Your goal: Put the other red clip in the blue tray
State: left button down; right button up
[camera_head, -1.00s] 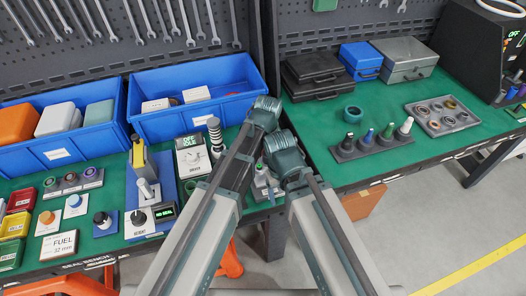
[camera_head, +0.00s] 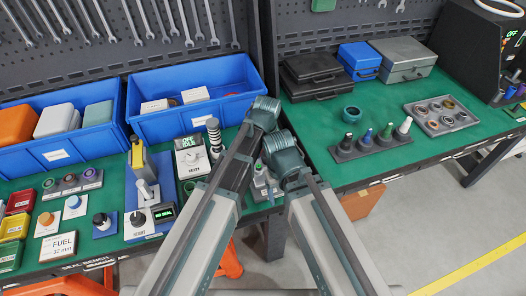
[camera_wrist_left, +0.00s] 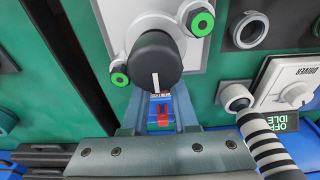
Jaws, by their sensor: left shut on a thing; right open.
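In the left wrist view a small red clip (camera_wrist_left: 163,117) shows against blue between the fingers of my left gripper (camera_wrist_left: 160,112). The gripper is shut on it, below a black knob (camera_wrist_left: 155,60) on a pale plate. In the head view my left gripper is hidden behind the arm links. My right gripper (camera_head: 291,178) is at the bench's front edge, open, with its fingertips mostly hidden. Two large blue trays stand at the back: a left one (camera_head: 60,155) with orange, white and green boxes, and a right one (camera_head: 195,121) with white boxes.
A yellow and grey press (camera_head: 141,168), a white driver box (camera_head: 190,157) and a striped post (camera_head: 214,135) stand left of my arms. Small coloured bins (camera_head: 13,227) stand at far left.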

pick_arm(q)
jog(key=shift+r+p, duration=1.5)
jog(key=shift+r, duration=0.1)
jog(key=shift+a, duration=0.15)
